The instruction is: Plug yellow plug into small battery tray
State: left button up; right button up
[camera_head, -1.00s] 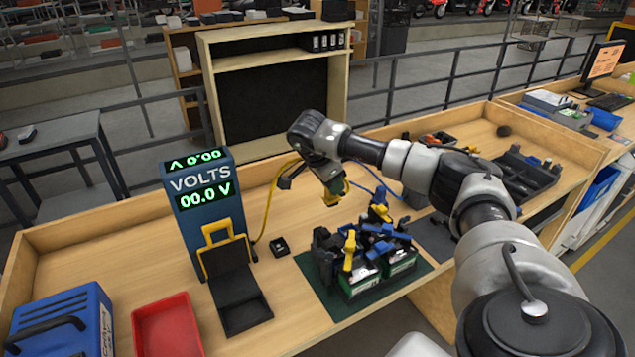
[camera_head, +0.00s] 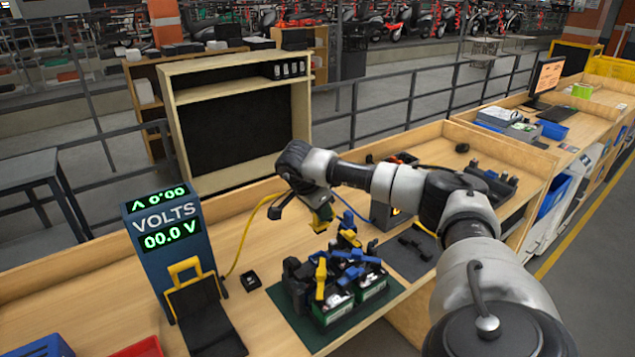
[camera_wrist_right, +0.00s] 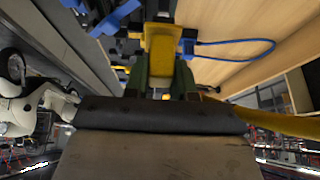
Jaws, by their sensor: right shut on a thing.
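My right gripper (camera_head: 320,222) is shut on the yellow plug (camera_wrist_right: 160,45), held above the bench just behind the battery cluster. In the right wrist view the plug sits between the two dark green fingers, and a yellow cable (camera_wrist_right: 280,123) runs off to the right. In the head view the yellow cable (camera_head: 243,238) hangs from the gripper down towards the volt meter. Green-cased batteries (camera_head: 335,311) with black, blue and yellow parts on top stand on a dark green mat (camera_head: 301,333). I cannot tell which part is the small battery tray. My left gripper is not in view.
A blue volt meter (camera_head: 168,245) reading 00.0 V stands at the left, with a yellow-handled black stand (camera_head: 203,315) before it. A small black box (camera_head: 251,281) lies between meter and mat. A blue cable (camera_head: 352,207) runs behind the batteries. A red tray (camera_head: 140,349) is at the lower left.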

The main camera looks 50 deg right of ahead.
jog(key=shift+f+b, duration=2.55)
jog(key=shift+f, duration=1.75)
jog(key=shift+f+b, duration=0.65)
jog(key=shift+f, duration=0.4)
jog(key=o, duration=1)
jog(key=shift+r, duration=0.15)
